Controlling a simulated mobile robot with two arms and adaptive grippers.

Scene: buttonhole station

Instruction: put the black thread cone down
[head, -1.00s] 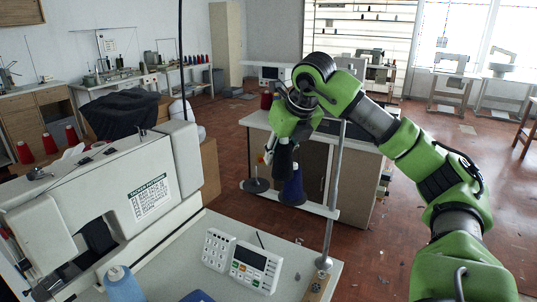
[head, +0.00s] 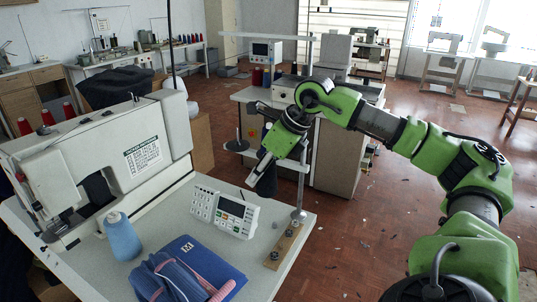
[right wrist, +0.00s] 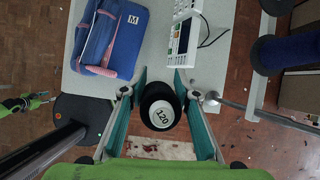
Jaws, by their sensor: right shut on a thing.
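My right gripper (head: 272,150) is shut on the black thread cone (head: 264,180) and holds it above the table's far right corner. In the right wrist view the cone's round end (right wrist: 160,114), with a white label reading 120, sits between the two fingers. The thread stand's grey pole (head: 303,180) rises just right of the gripper in the head view. The dark blue cone (right wrist: 290,52) is on the stand, apart from the held cone. A small green and black part at the left edge of the right wrist view may be my left gripper; its jaws are unclear.
The white table (head: 165,225) holds the sewing machine (head: 110,150), a light blue cone (head: 122,238), a control panel (head: 237,212) and a blue bag (head: 200,265). A cabinet (head: 335,150) stands behind.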

